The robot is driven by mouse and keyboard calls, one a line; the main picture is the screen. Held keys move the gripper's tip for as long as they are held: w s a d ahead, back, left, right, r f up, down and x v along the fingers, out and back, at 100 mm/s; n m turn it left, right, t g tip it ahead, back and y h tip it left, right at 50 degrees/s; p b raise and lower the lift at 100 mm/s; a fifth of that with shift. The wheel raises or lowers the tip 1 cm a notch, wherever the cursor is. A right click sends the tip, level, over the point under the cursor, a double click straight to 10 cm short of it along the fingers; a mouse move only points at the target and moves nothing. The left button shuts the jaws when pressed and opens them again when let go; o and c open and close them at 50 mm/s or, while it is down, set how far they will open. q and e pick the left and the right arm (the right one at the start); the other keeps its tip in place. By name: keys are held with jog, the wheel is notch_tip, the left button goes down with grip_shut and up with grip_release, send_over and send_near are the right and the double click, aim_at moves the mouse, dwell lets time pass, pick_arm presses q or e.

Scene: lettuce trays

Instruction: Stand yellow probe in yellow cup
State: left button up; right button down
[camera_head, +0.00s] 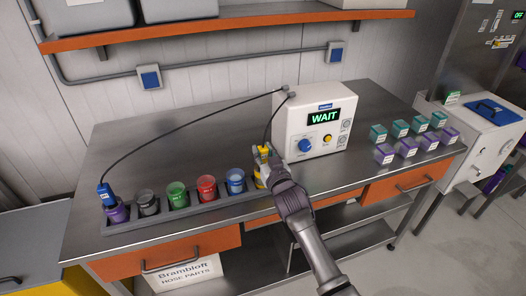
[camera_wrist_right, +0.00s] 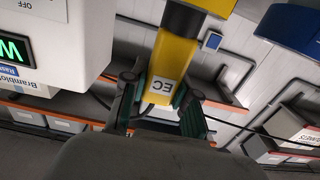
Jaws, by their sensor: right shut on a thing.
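The yellow probe (camera_head: 262,151) is held in my right gripper (camera_head: 268,158), at the right end of the cup rack. In the right wrist view the probe (camera_wrist_right: 168,70), labelled EC, sits between the two dark fingers of the gripper (camera_wrist_right: 158,103). The yellow cup (camera_head: 260,182) is mostly hidden behind the gripper, directly below the probe. A yellow surface, probably this cup (camera_wrist_right: 212,5), shows at the top of the wrist view, against the probe's far end. I cannot tell how far the tip is inside. My left gripper is not in view.
The grey rack (camera_head: 190,220) holds purple, dark, green, red and blue cups. A blue probe (camera_head: 105,192) stands in the purple cup (camera_head: 118,213). A white meter (camera_head: 313,122) reading WAIT stands close behind my gripper. Several teal and purple boxes (camera_head: 407,147) are at right.

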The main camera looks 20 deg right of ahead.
jog(key=shift+f+b, duration=0.35)
jog(key=shift+f, duration=0.15)
jog(key=c, duration=1.2)
grip_release()
jog(key=shift+s+p, duration=0.65)
jog(key=shift+s, duration=0.1)
jog(key=shift+s+d+p, duration=0.1)
jog(key=shift+s+p, duration=1.1)
jog(key=shift+s, duration=0.85)
jog(key=s+p, duration=0.2)
jog(key=s, duration=0.3)
jog(key=shift+s+d, duration=0.1)
jog(key=shift+s, duration=0.15)
